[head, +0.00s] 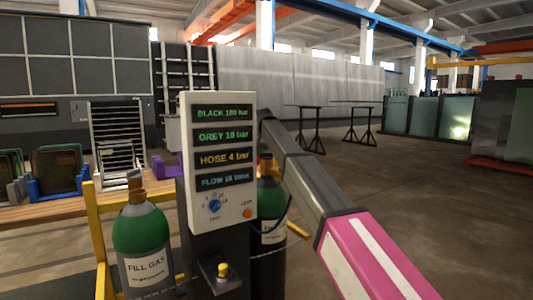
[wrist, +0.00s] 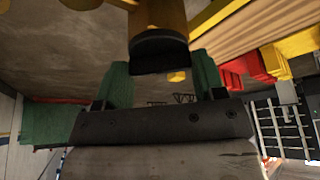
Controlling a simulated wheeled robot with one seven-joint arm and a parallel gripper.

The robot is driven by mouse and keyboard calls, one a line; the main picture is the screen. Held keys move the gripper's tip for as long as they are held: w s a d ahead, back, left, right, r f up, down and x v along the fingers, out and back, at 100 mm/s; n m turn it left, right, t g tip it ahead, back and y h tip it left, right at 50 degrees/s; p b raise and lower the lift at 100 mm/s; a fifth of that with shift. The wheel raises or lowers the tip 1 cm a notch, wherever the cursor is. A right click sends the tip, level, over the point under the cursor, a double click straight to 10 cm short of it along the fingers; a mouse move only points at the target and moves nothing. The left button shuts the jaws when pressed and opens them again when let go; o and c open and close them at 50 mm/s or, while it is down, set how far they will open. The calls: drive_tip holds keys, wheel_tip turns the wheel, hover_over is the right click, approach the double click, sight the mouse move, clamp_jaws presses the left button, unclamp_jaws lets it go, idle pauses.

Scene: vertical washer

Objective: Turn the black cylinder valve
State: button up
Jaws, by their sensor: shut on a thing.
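The black cylinder (head: 271,250), with a green shoulder and white label, stands behind the control panel, partly hidden by it and my arm. Its brass-coloured valve top (head: 265,163) shows just beside the panel's right edge. In the wrist view, a black valve knob (wrist: 159,50) on a brass-coloured body (wrist: 160,14) sits between the two green fingers of my gripper (wrist: 162,75). My gripper is shut on this knob; the exact contact is hard to see. In the head view my gripper is hidden behind the panel.
The control panel (head: 218,155) reads BLACK 180 bar, GREY 10 bar, HOSE 4 bar, with a blue dial (head: 215,206) below. A grey cylinder marked FILL GAS (head: 146,260) stands left by a yellow frame (head: 101,240). The floor at right is open.

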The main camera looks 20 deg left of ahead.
drive_tip(key=o, duration=0.9)
drive_tip(key=shift+r, duration=0.1)
drive_tip(key=v, duration=1)
drive_tip(key=shift+s+r, duration=0.15)
drive_tip(key=shift+r, duration=0.15)
